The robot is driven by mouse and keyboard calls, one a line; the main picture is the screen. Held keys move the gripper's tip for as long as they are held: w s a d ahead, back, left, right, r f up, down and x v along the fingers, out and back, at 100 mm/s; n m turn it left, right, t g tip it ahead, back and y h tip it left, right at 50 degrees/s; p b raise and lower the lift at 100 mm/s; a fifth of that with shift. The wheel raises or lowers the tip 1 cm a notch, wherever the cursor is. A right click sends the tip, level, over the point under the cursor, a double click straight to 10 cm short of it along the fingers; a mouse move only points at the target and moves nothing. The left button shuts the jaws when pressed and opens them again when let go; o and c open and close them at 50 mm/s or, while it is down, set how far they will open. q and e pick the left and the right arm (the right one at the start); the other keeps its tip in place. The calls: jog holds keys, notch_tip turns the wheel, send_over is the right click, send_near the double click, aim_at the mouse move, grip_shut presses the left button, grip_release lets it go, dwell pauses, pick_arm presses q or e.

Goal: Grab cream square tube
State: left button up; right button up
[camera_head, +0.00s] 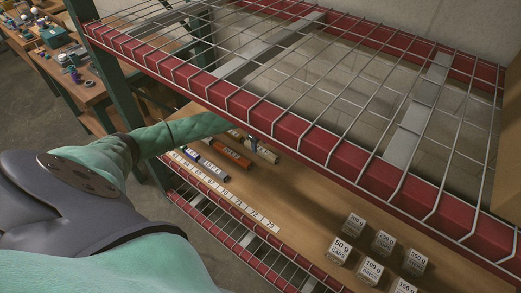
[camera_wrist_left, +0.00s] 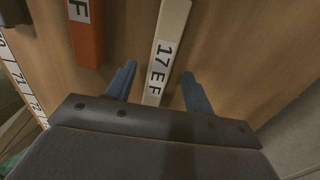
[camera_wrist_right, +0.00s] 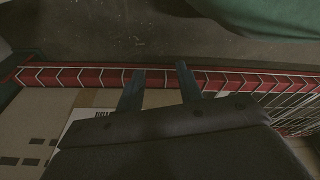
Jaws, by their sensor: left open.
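The cream square tube (camera_head: 266,154) lies on the wooden shelf, beside an orange-red tube. In the left wrist view the cream tube (camera_wrist_left: 170,35) shows a white label reading 17EF. My left gripper (camera_wrist_left: 158,69) is open, and the tube's near end appears between its two fingers with gaps on both sides. Whether the fingers are level with the tube or above it is hard to tell. In the head view this gripper (camera_head: 250,143) shows as small blue fingers by the tube. My right gripper (camera_wrist_right: 159,70) is open and empty, away from the tubes, and out of the head view.
The orange-red tube (camera_head: 231,156) lies left of the cream one, with a white-and-blue tube (camera_head: 201,166) beyond it. A red-edged wire rack (camera_head: 300,130) hangs above the shelf. Several labelled weight cubes (camera_head: 340,250) stand at the right. Bare shelf (camera_head: 285,205) lies between.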

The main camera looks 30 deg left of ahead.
aim_at(259, 148)
pick_arm(q)
jog(key=shift+f+p, duration=0.55)
jog(key=shift+f, duration=0.95)
pick_arm(e)
jog(key=shift+s+d+f, duration=0.25)
jog(key=shift+s+f, duration=0.1)
jog(key=shift+s, duration=0.4)
jog(key=shift+s+d+f, duration=0.25)
jog(key=shift+s+f, duration=0.1)
jog(key=shift+s, duration=0.35)
pick_arm(q)
jog(key=c, duration=1.1)
pick_arm(e)
jog(key=shift+d, duration=0.1)
pick_arm(q)
jog(key=shift+r, duration=0.1)
pick_arm(e)
jog(key=shift+f, duration=0.1)
